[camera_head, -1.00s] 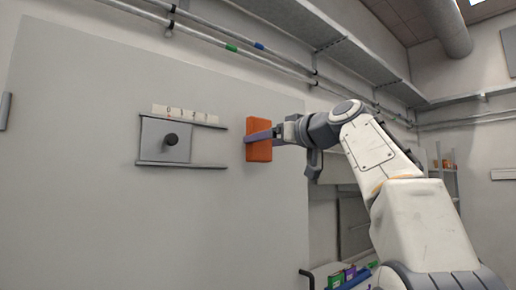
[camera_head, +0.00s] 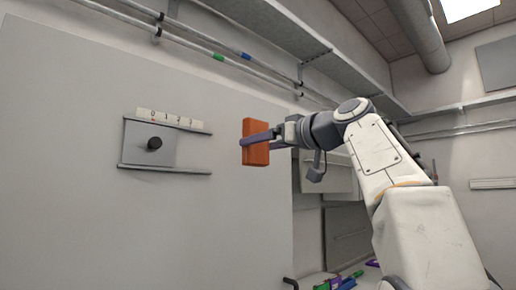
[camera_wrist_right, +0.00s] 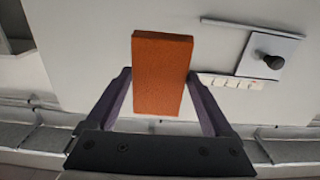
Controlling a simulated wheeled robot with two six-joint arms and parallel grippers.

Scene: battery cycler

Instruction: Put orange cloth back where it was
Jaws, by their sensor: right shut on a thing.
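The orange cloth (camera_head: 256,152) looks like a flat, folded rectangular block. It stands upright in front of the large grey panel, right of the sliding plate. My right gripper (camera_head: 260,137) is shut on the orange cloth, with its purple-grey fingers across it. In the right wrist view the orange cloth (camera_wrist_right: 160,80) sits between the two fingers (camera_wrist_right: 158,88). I cannot tell whether the cloth touches the panel. My left gripper is not in view.
A sliding plate with a black knob (camera_head: 154,143) sits between two rails on the panel (camera_head: 70,200), under a numbered strip (camera_head: 172,120). Pipes (camera_head: 215,53) and a shelf (camera_head: 270,18) run above. Coloured items (camera_head: 335,283) lie low at the right.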

